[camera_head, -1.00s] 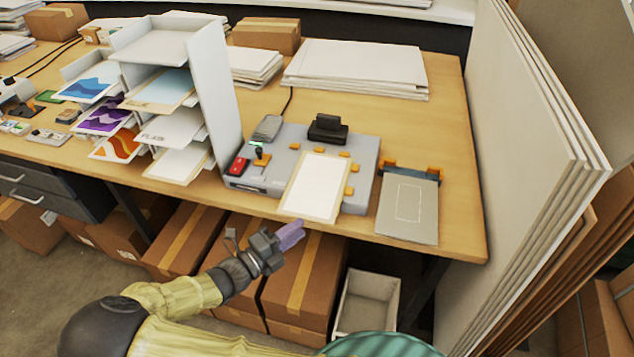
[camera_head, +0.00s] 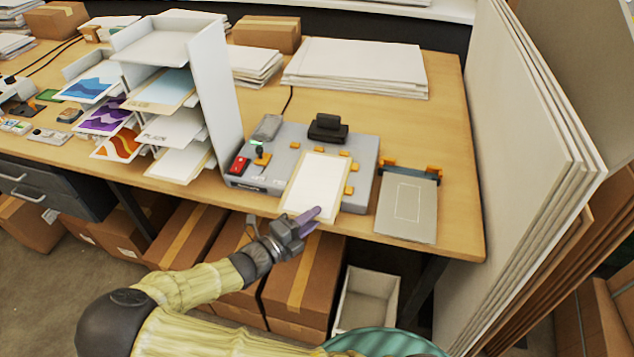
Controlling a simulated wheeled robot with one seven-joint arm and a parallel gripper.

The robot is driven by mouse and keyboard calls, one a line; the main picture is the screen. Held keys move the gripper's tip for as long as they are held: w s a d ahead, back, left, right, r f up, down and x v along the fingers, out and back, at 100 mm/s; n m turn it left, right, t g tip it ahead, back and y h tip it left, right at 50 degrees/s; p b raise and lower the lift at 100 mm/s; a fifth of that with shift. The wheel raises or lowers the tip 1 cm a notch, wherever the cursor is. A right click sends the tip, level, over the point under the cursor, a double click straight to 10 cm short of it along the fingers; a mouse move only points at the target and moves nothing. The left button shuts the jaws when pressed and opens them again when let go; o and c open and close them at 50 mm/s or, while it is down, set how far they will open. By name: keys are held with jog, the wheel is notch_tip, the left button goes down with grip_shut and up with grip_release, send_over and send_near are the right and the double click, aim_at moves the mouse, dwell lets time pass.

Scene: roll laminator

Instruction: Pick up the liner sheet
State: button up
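A pale sheet with a cream border (camera_head: 316,180) lies on the grey laminator (camera_head: 262,172), its near end at the machine's front. I take it for the liner sheet, but no label on it is readable. My gripper (camera_head: 312,216), with purple fingers, is at the table's front edge. In the picture its fingertips overlap the sheet's near edge and hide a bit of it. I cannot tell whether they touch it, or how far apart the fingers are. Other sheets lie in the white tray rack (camera_head: 222,90); one is marked PLAIN (camera_head: 172,130).
A grey board with a rectangle outline (camera_head: 406,212) lies right of the laminator, by orange-tipped stops. Tall white panels (camera_head: 530,150) stand at the right. Cardboard boxes (camera_head: 300,285) and an open white bin (camera_head: 366,300) are below the table.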

jog(key=shift+c, duration=0.5)
grip_shut()
notch_tip(320, 180, up, 10)
dwell(0.4)
jog(key=shift+r+p, duration=2.5)
jog(key=shift+p, duration=1.15)
